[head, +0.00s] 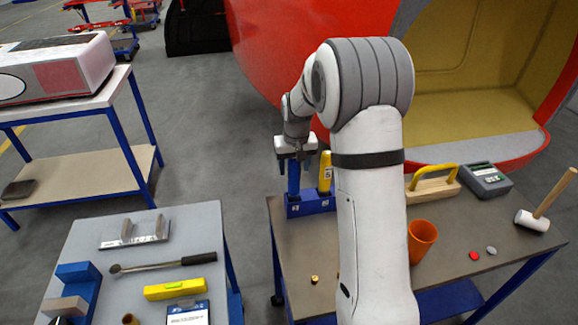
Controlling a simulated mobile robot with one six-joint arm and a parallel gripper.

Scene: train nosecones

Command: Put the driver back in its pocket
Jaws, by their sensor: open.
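A blue holder block (311,204) stands at the left back part of the right-hand table. A blue upright piece (293,180), which looks like the driver's handle, stands at the block's left side. A yellow-handled tool (325,172) stands upright at its right side. My gripper (296,158) points down right over the top of the blue piece, with its jaws open around or just above it; I cannot tell which. How deep the blue piece sits in the block is hidden.
The grey-brown table (450,270) carries an orange cup (421,240), a yellow-handled tool (432,184), a grey box (486,180) and a mallet (545,200). My arm hides the table's middle. A second table (200,240) at left holds a wrench (160,264) and yellow level (180,289).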

